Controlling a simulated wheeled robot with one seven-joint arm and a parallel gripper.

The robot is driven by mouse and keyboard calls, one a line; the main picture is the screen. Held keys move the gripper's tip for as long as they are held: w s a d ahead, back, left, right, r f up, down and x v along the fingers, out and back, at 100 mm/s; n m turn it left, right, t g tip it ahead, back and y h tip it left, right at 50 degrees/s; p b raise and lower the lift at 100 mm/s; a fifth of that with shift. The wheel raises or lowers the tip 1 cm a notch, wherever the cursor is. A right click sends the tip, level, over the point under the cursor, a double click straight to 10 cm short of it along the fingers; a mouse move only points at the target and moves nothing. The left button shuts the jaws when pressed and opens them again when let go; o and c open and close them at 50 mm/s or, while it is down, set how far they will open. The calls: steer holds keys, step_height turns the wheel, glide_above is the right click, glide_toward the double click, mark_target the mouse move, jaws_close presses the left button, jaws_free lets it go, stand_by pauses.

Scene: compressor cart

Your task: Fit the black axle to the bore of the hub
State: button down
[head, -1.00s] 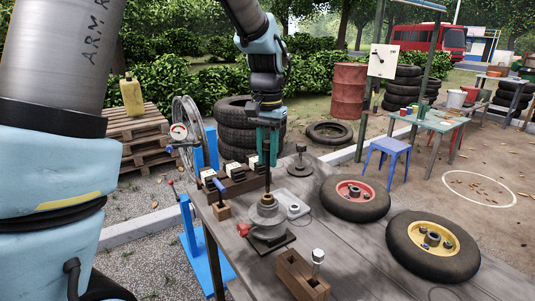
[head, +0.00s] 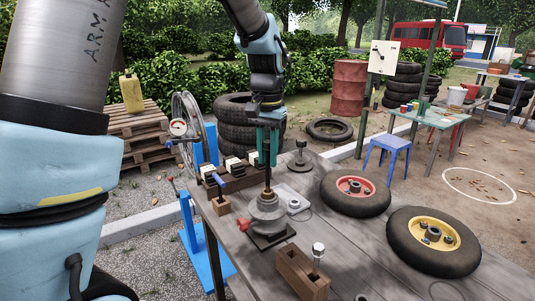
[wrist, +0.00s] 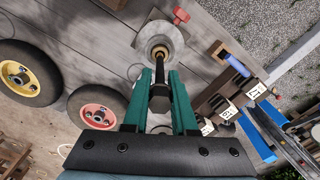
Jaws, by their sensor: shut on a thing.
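My gripper (head: 267,160) is shut on the black axle (head: 268,178), which hangs upright below the green fingers. The grey hub (head: 268,212) stands on a dark square base on the bench, directly below the axle. In the wrist view the axle (wrist: 160,98) runs between the fingers of my gripper (wrist: 160,82) towards the hub (wrist: 173,34), and its thin end overlaps the brass-coloured bore ring. The axle's lower end meets the hub's top in the head view. I cannot tell whether the tip is inside the bore or how deep.
A red knob (head: 243,225) sits beside the hub's base. A wooden block (head: 303,274) with an upright pin stands in front. The red-rimmed wheel (head: 355,196) and yellow-rimmed wheel (head: 433,244) lie to the right. A rack of dark blocks (head: 238,180) is at the left.

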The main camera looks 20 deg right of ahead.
steer(key=shift+f+b, duration=2.15)
steer(key=shift+f, duration=1.8)
steer(key=shift+c, duration=1.2)
jaws_free()
steer(key=shift+r, duration=0.1)
step_height(320, 180, up, 7)
steer(key=p, duration=0.6)
step_height(320, 180, up, 11)
steer(key=b, duration=0.2)
glide_above(268, 192)
steer(key=shift+w, duration=0.2)
